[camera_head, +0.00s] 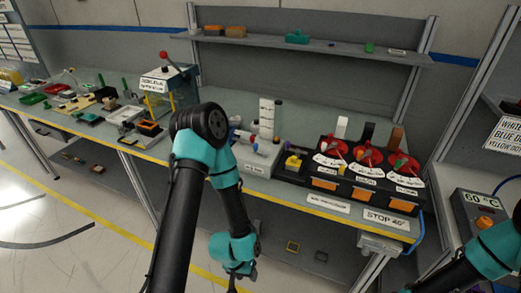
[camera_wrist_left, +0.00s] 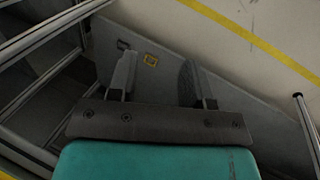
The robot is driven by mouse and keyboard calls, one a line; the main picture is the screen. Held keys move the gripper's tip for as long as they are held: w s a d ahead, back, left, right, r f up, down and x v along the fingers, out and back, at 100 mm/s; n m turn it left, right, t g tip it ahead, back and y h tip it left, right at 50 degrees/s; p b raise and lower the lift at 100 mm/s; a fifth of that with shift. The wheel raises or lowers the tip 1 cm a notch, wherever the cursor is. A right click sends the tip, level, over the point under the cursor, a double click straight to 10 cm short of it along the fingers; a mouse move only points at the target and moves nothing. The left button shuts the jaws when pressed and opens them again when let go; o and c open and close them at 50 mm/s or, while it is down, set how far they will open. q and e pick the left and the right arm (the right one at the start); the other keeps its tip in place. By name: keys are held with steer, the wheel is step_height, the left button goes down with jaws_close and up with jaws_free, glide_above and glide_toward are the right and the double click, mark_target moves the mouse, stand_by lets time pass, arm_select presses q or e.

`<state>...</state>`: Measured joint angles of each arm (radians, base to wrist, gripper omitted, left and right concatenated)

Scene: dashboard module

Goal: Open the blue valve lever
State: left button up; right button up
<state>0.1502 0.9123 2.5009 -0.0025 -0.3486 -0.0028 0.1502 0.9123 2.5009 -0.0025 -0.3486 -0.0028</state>
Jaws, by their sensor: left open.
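A grey box with white upright pipes (camera_head: 266,120) stands on the workbench at the middle of the head view. Small blue parts (camera_head: 256,148) show on it, just right of my left arm; they are too small to tell which is the lever or how it is turned. My left arm hides part of this module. My left gripper (camera_head: 238,272) hangs low in front of the bench, below its front edge and well away from the module. In the left wrist view its two fingers (camera_wrist_left: 157,82) are spread, with nothing between them. My right arm shows at the lower right, its gripper out of view.
Red dials (camera_head: 369,156) on a black panel stand right of the module. A blue-framed box with a red-knobbed lever (camera_head: 168,80) stands to the left. The bench's yellow front edge (camera_head: 300,200) lies above my left gripper. A lower shelf (camera_head: 300,235) holds small square frames.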

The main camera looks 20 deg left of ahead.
arm_select(q)
steer(key=shift+w, duration=0.1)
stand_by(0.5)
steer(key=w+a+r+m+g, duration=0.1)
steer(key=w+a+r+g, duration=0.25)
steer(key=w+a, duration=0.4)
steer(key=w+a+r+m+g, duration=0.1)
steer(key=w+a+r, duration=0.15)
steer(key=r, duration=0.25)
steer(key=w+a+r+h, duration=0.1)
steer(key=w+a+r, duration=0.1)
steer(key=a+r, duration=0.25)
steer(key=w+a+r+m+g, duration=0.1)
steer(key=w+a+r, duration=0.1)
steer(key=r, duration=0.3)
step_height(320, 180, up, 30)
steer(key=m+t+y, duration=0.5)
steer(key=m, duration=0.1)
glide_above(256, 144)
steer(key=shift+a+f, duration=0.1)
steer(key=shift+f, duration=0.15)
steer(key=shift+f, duration=0.1)
step_height(256, 144, down, 17)
steer(key=shift+f, duration=0.15)
